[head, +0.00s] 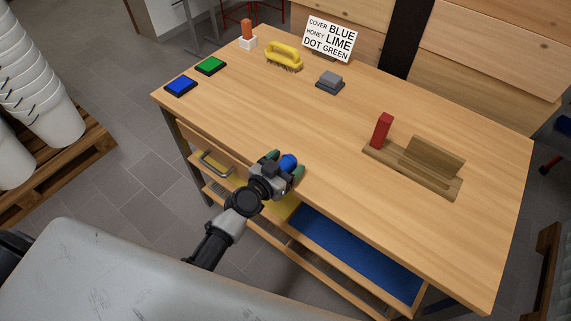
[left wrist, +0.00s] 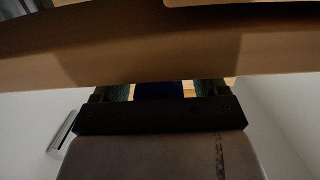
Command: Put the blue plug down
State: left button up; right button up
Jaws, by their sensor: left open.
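The blue plug (head: 288,162) shows as a rounded blue end at the front edge of the wooden table (head: 330,140). My left gripper (head: 284,165) is open, with its green-padded fingers on either side of the plug. I cannot tell whether the plug touches the fingers or what bears it. In the left wrist view a dark blue patch, likely the plug (left wrist: 160,90), shows between the two fingers, in shade below the wooden edge. My right gripper is not in view.
On the table are blue (head: 181,86) and green (head: 210,65) pads, a yellow brush (head: 284,57), a grey block (head: 330,81), a lettered sign (head: 330,38) and a wooden holder (head: 413,166) with a red block (head: 382,131). A blue surface (head: 350,250) lies below the front edge. The table's middle is clear.

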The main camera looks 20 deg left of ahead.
pick_arm(q)
jog(key=c, duration=1.1)
jog(key=shift+r, duration=0.1)
